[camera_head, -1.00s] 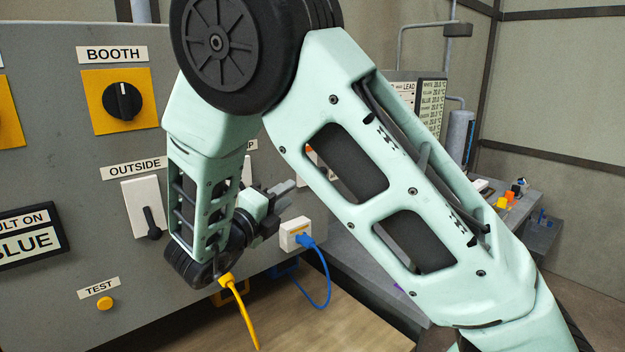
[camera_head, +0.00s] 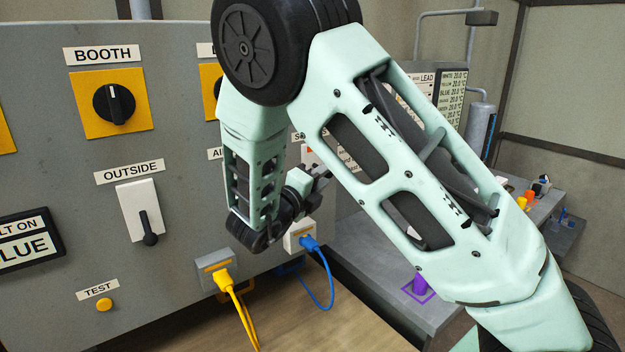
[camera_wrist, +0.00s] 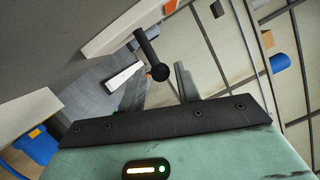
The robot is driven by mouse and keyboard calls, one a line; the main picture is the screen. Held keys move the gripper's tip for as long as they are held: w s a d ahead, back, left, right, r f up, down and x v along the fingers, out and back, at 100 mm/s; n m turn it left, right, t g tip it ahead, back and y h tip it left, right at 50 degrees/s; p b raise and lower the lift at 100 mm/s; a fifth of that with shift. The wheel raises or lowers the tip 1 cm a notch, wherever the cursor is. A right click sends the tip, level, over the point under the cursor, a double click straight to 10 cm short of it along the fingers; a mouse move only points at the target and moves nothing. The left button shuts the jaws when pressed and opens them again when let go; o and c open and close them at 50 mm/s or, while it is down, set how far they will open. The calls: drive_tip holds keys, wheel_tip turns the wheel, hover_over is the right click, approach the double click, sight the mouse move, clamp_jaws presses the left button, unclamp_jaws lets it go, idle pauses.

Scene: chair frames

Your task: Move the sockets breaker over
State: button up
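The sockets breaker is mostly hidden behind my arm in the head view; only the start of a label beginning with "S" (camera_head: 297,137) shows. In the wrist view a black lever with a round knob (camera_wrist: 152,55) stands just beyond my gripper (camera_wrist: 160,88). Its knob lies in line with the gap between the two grey fingers, which are apart with nothing clamped between them. I cannot tell whether a finger touches the lever. In the head view my gripper (camera_head: 318,178) is small and partly covered by my own arm, near the panel's right end.
The grey panel carries the BOOTH rotary switch (camera_head: 115,103), the OUTSIDE breaker (camera_head: 143,212) with its lever down, and a TEST button (camera_head: 104,305). Below my wrist are a yellow plug (camera_head: 223,278) and a blue plug (camera_head: 310,243) with hanging cables. A grey bench (camera_head: 375,270) stands to the right.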

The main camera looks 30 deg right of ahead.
drive_tip(key=shift+w+d, duration=0.1)
drive_tip(key=shift+d, duration=0.2)
drive_tip(key=shift+c, duration=1)
drive_tip(key=c, duration=0.3)
drive_tip(key=shift+f, duration=0.15)
drive_tip(key=shift+w+a+f+b, duration=0.15)
drive_tip(key=shift+f+b, duration=0.55)
drive_tip(key=shift+b, duration=0.55)
